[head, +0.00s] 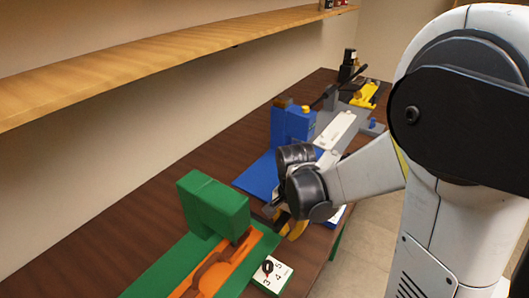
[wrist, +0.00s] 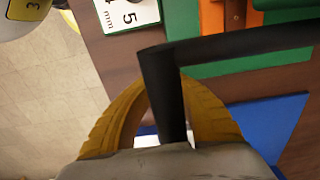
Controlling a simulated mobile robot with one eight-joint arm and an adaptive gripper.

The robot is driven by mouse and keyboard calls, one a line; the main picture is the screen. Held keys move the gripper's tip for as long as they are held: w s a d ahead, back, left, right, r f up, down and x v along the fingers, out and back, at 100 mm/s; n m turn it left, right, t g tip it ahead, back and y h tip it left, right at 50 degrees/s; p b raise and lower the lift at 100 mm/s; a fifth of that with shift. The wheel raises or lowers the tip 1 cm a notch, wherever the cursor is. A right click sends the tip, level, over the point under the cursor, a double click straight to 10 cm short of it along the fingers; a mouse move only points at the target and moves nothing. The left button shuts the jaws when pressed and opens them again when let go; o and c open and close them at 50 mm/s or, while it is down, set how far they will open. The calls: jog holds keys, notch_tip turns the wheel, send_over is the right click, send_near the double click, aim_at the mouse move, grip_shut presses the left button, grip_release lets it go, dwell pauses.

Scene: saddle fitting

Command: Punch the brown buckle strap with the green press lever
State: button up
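The green press (head: 215,205) stands at lower centre in the head view, its head over an orange bed. A brown strap (head: 207,268) lies along this bed; its end under the press is hidden. In the wrist view a brown piece (wrist: 235,14) shows on the orange bed at the top edge. A black lever (wrist: 240,47) runs in from the right on the press side and bends into a grip between my yellow fingers. My gripper (wrist: 166,88) looks shut on this grip, a finger against each side. In the head view my gripper (head: 290,226) is just right of the press.
A number card (head: 272,276) lies beside the orange bed. A blue press (head: 292,125) stands behind my gripper, with yellow and black equipment (head: 365,93) farther back. A wooden shelf (head: 130,65) runs along the wall. Open floor lies right of the bench.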

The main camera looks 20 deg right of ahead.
jog(key=shift+w+a+r+p, duration=0.1)
jog(key=shift+w+r+p, duration=0.05)
jog(key=shift+r+p, duration=1.15)
jog(key=shift+w+a+r+p, duration=0.15)
jog(key=shift+r+p, duration=0.75)
jog(key=shift+r, duration=0.75)
jog(key=shift+w+r+p, duration=0.15)
jog(key=shift+r+p, duration=0.95)
jog(key=shift+r, duration=0.4)
